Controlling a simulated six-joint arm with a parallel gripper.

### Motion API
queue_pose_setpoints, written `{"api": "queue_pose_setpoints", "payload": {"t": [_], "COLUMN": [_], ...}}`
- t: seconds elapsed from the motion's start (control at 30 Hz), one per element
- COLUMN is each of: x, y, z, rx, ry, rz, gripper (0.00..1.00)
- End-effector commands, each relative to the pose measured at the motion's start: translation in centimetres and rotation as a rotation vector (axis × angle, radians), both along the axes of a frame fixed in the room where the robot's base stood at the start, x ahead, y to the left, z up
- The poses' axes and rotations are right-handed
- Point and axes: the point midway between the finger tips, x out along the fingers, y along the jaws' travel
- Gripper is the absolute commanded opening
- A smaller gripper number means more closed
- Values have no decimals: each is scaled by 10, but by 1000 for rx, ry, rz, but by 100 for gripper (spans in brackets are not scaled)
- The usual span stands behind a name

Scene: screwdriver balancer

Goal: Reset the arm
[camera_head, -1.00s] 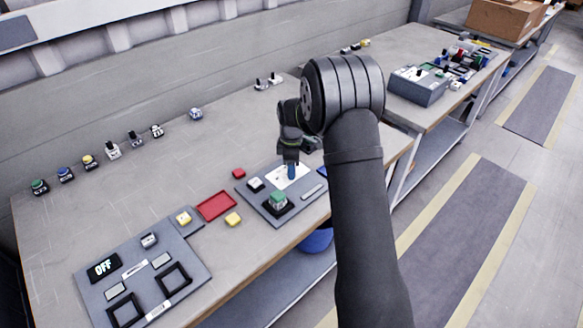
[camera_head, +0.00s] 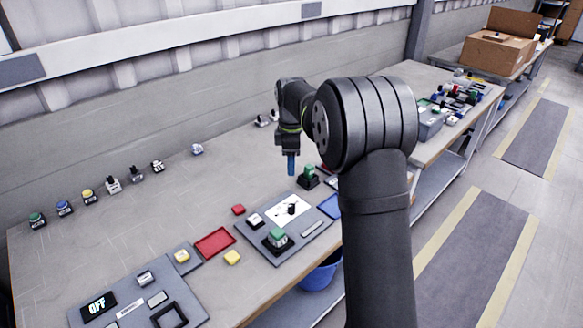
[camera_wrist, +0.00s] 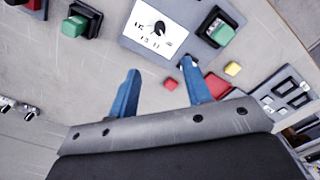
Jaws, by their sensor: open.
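My arm reaches over the workbench, and my gripper (camera_head: 291,163) hangs above it with blue fingers pointing down. In the wrist view my gripper (camera_wrist: 158,92) shows two blue fingers apart, with nothing between them. Below and near it lies a grey panel (camera_head: 262,247) with a white dial plate (camera_head: 283,211), a black knob (camera_head: 291,208) and a green button (camera_head: 277,235). The dial plate also shows in the wrist view (camera_wrist: 140,37), beyond the fingertips. The gripper is clear of the panel.
A red tray (camera_head: 214,242) and yellow block (camera_head: 232,258) lie left of the panel. A black-based green button (camera_head: 309,173) stands behind it. A panel reading OFF (camera_head: 98,306) is at the front left. Several buttons line the back edge.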

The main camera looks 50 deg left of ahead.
Motion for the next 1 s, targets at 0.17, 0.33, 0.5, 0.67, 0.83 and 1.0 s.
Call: {"api": "queue_pose_setpoints", "payload": {"t": [0.17,0.33,0.5,0.67,0.83,1.0], "x": [0,0,0,0,0,0], "y": [0,0,0,-1,-1,0], "z": [0,-3,-23,-54,-88,-122], "rx": [0,0,-3,-4,-3,-3], "ry": [0,0,1,2,1,1], "rz": [0,0,0,0,0,-1], "gripper": [45,45,45,45,45,45]}}
